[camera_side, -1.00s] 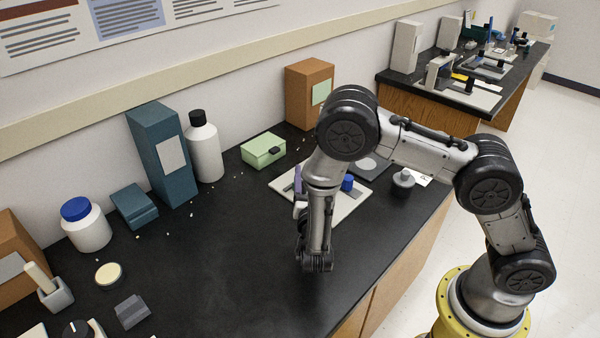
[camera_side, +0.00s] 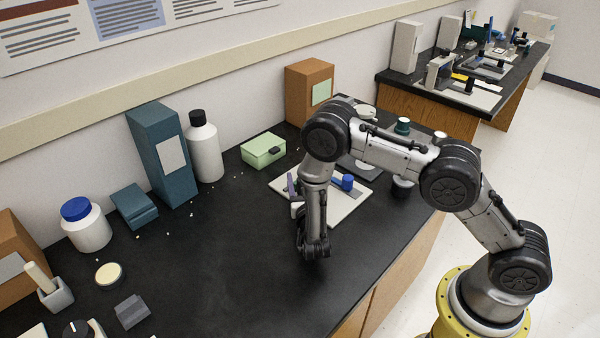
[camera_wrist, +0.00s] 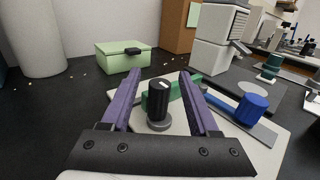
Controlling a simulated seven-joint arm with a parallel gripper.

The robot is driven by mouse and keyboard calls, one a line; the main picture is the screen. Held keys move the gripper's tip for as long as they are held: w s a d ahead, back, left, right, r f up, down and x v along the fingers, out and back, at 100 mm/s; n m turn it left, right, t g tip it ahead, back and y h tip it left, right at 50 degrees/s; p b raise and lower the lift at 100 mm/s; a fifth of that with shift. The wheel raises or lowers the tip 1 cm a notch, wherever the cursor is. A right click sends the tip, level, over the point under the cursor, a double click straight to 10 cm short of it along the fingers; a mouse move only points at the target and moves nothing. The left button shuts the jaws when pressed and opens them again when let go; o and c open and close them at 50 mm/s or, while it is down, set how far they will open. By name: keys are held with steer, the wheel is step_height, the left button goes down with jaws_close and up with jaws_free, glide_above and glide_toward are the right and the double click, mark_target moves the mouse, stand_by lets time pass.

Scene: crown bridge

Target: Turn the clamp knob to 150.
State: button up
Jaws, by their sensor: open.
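A black knob (camera_wrist: 158,104) with a pale mark on top stands on a round grey base in the wrist view; I take it to be the clamp knob. Behind it is a green block (camera_wrist: 186,89). Both are on a pale plate (camera_wrist: 270,131), which also shows in the side view (camera_side: 346,207). My gripper (camera_wrist: 160,74) is open, with purple fingers on either side of the knob in the picture and a gap at each side. In the side view my arm hides the knob, and the fingers (camera_side: 295,184) are partly visible above the plate.
A blue cylinder (camera_wrist: 252,108) on a grey bar is to the right of the knob; it shows in the side view (camera_side: 347,182). A green box (camera_side: 263,150) stands behind left. Another dark dial (camera_side: 76,329) is at the bottom left. The bench's middle is clear.

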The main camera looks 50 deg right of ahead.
steer(key=shift+x, duration=1.6)
jaws_close()
